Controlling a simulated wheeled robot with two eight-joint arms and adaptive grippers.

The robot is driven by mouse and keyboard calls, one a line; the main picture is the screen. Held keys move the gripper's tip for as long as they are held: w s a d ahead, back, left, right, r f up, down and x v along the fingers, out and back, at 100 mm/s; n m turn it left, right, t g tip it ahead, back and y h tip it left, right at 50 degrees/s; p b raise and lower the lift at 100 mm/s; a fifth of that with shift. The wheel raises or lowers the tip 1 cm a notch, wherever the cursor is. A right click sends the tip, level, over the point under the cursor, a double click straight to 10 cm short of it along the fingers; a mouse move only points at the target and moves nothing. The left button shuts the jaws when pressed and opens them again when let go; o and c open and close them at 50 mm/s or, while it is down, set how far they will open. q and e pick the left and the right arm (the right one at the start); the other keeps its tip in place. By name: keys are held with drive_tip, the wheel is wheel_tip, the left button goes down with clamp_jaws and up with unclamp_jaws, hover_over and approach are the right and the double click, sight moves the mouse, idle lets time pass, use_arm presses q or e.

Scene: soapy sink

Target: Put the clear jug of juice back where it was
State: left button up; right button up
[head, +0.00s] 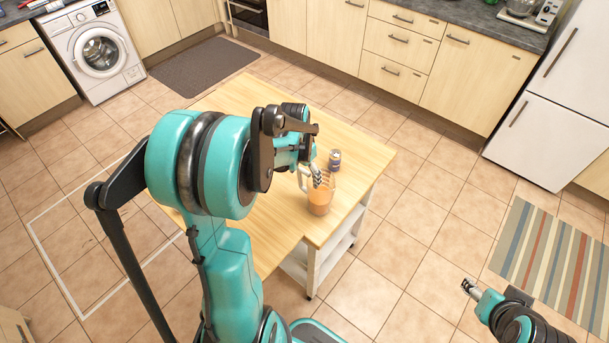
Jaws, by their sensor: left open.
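The clear jug of orange juice (320,199) stands upright on the wooden top of the kitchen cart (363,162), near its right front edge. Its handle faces left, toward my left gripper. My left gripper (318,182) is open at the jug's upper left side; its fingers overlap the jug's rim in the picture, and I cannot tell whether they touch it. My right gripper (468,287) is at the lower right, over the floor and away from the cart. It is too small to tell whether it is open or shut.
A small dark can (335,160) stands on the cart just behind the jug. My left arm hides much of the cart's left part. A striped rug (552,262) lies on the right floor, and a dark mat (205,67) lies at the back. Cabinets (400,45) line the back wall.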

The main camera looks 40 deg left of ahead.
use_arm(q)
wheel_tip(320, 180, up, 11)
drive_tip(key=s+p, duration=0.2)
drive_tip(key=p, duration=0.1)
drive_tip(key=s+d+r+t, duration=0.1)
drive_tip(key=s+d, duration=0.3)
drive_tip(key=d, duration=0.4)
drive_tip(key=s+d+r+n+t, duration=0.1)
drive_tip(key=s+d+t, duration=0.3)
drive_tip(key=d, duration=0.4)
drive_tip(key=shift+s+d+r+t, duration=0.35)
drive_tip(key=shift+s+r, duration=0.2)
drive_tip(key=shift+s, duration=0.15)
drive_tip(key=shift+f+b, duration=0.15)
drive_tip(key=shift+b, duration=0.15)
wheel_tip(320, 180, down, 9)
drive_tip(key=b, duration=0.8)
drive_tip(key=shift+b, duration=0.35)
